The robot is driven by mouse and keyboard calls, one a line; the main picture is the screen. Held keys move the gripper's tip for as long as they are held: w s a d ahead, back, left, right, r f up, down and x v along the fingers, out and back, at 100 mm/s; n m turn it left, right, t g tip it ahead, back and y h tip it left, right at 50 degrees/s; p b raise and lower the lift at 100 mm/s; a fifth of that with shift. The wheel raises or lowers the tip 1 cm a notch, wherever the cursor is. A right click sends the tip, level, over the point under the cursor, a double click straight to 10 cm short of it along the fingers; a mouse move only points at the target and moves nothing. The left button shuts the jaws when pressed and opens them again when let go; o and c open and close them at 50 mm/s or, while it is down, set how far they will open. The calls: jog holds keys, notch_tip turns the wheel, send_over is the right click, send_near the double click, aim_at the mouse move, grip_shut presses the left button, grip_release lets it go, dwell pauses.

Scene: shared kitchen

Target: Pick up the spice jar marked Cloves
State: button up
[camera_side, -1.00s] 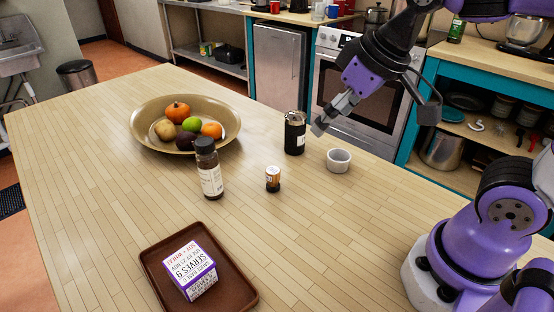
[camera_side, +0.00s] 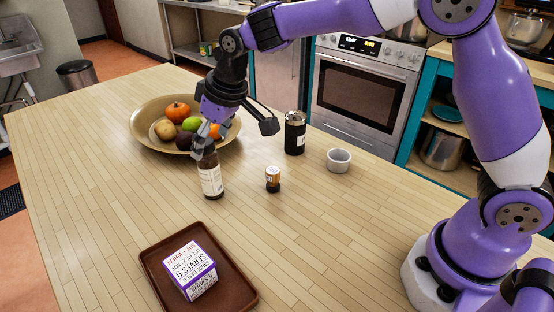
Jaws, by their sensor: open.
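A tall dark spice jar with a pale label (camera_side: 211,180) stands upright on the table, left of the middle. A small jar with an orange-and-white label and a dark base (camera_side: 273,179) stands to its right. A black canister with a small white label (camera_side: 295,133) stands further back. The writing on all three is too small to read, so I cannot tell which is marked Cloves. My gripper (camera_side: 205,142) is open and points down at the top of the tall jar, hiding its cap. I cannot tell whether the fingers touch it.
A wide bowl of fruit (camera_side: 144,116) is just behind my gripper. A white ramekin (camera_side: 339,161) stands at the right. A brown tray (camera_side: 238,288) with a white-and-purple box (camera_side: 190,271) lies at the front. The table's left side is clear.

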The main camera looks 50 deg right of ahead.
aim_at(209, 169)
jog(key=x, duration=0.5)
jog(key=shift+s+a+f, duration=0.1)
jog(key=shift+s+a, duration=0.05)
jog(key=c, duration=1.4)
